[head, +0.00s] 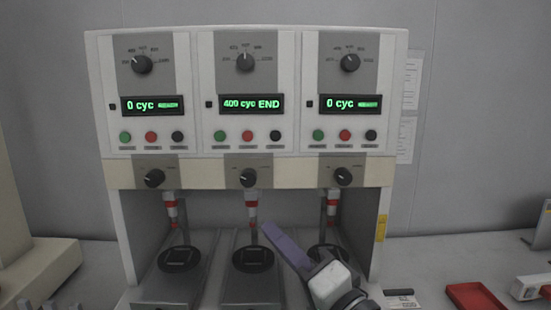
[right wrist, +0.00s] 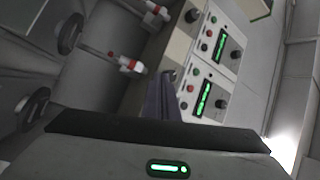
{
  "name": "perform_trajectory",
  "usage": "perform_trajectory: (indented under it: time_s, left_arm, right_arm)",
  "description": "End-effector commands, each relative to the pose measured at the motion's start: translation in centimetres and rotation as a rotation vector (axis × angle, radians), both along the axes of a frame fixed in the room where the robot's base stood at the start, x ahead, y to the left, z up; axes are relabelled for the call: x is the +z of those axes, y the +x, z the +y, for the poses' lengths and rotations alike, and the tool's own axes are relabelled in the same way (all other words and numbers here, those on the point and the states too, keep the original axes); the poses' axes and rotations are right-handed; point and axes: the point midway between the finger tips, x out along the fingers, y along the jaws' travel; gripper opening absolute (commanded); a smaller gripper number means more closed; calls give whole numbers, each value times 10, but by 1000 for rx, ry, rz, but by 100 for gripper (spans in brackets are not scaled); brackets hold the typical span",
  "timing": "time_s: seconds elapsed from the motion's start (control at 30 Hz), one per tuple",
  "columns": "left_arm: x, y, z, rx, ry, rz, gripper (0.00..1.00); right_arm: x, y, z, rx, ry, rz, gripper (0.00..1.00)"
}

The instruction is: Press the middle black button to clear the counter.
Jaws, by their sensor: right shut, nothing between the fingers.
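The tester's middle panel (head: 245,80) shows "400 cyc END" on its display (head: 251,105) in the head view. Below are a green, a red and a black button; the middle black button (head: 275,135) is the rightmost of these. My right gripper (head: 270,232) is shut and empty, pointing up and left. In the picture it lies below the button row, in front of the middle and right test bays, apart from the button. In the right wrist view its fingers (right wrist: 165,97) lie beside tilted panels with lit displays. My left gripper is not in view.
The left display (head: 152,105) and right display (head: 352,104) read "0 cyc", each above its own three buttons. Knobs and red-banded plungers sit below the panels. A red tray (head: 474,296) lies at the right. The space before the button panels looks clear.

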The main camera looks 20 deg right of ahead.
Motion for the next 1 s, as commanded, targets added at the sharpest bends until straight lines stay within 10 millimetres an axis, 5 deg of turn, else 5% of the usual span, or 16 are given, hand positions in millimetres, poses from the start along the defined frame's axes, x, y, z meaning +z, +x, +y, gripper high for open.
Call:
perform_trajectory:
  time_s: [0.03, 0.1, 0.3, 0.77, 1.0]
  left_arm:
    - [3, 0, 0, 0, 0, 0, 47]
    - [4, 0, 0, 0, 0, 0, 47]
    - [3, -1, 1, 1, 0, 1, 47]
    - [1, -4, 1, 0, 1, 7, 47]
    - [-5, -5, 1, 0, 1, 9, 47]
  right_arm:
    - [34, -2, 0, 19, 72, -57, 0]
    - [68, -5, 0, 50, 170, -121, 0]
    - [125, -18, -3, 126, 347, -239, 0]
    - [135, -19, -4, 143, 380, -261, 0]
    - [133, 0, -9, 142, 378, -261, 0]
